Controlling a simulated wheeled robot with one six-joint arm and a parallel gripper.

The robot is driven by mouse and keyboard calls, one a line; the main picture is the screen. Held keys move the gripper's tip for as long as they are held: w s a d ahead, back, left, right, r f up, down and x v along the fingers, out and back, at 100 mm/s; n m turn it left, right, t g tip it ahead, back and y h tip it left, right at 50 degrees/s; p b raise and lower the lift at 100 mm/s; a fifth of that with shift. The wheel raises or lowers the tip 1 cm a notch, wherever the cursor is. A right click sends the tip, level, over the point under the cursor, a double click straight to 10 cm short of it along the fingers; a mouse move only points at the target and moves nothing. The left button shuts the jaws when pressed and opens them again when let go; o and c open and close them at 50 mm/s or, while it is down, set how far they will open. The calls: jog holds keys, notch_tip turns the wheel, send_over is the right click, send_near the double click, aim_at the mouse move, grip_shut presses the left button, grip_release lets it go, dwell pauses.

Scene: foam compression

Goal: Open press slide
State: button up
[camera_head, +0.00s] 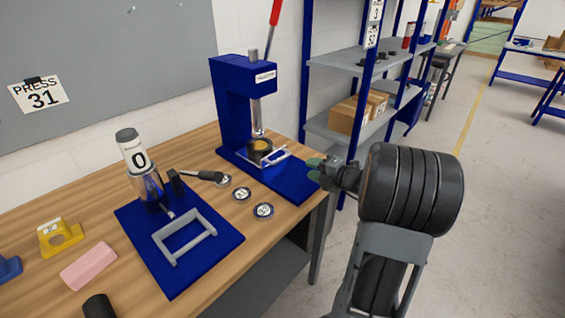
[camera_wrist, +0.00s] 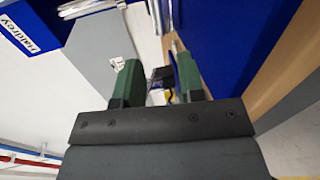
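The blue press (camera_head: 232,100) stands on the wooden bench, with a metal ram (camera_head: 257,115) above a dark round piece (camera_head: 260,150). The press slide shows a pale metal bar handle (camera_head: 278,157) low at its front, above the blue base plate. My gripper (camera_head: 315,170) is to the right of the handle, over the right edge of the base plate, and looks apart from it. In the wrist view my gripper (camera_wrist: 158,72) has its two green fingers spread with a gap between them. Nothing is clearly held there.
A second blue plate (camera_head: 205,262) with a metal frame and a cylinder marked 0 (camera_head: 133,150) is on the left. Two round discs (camera_head: 242,194) lie between. A pink block (camera_head: 88,265) and a yellow part (camera_head: 60,237) lie farther left. A blue shelf rack (camera_head: 335,60) stands behind.

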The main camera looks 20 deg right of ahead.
aim_at(283, 157)
jog(key=shift+w+d+f+m, duration=0.2)
jog(key=shift+w+m, duration=0.1)
jog(key=shift+w, duration=0.1)
jog(key=x, duration=1.3)
jog(key=shift+d+r, duration=0.15)
grip_shut()
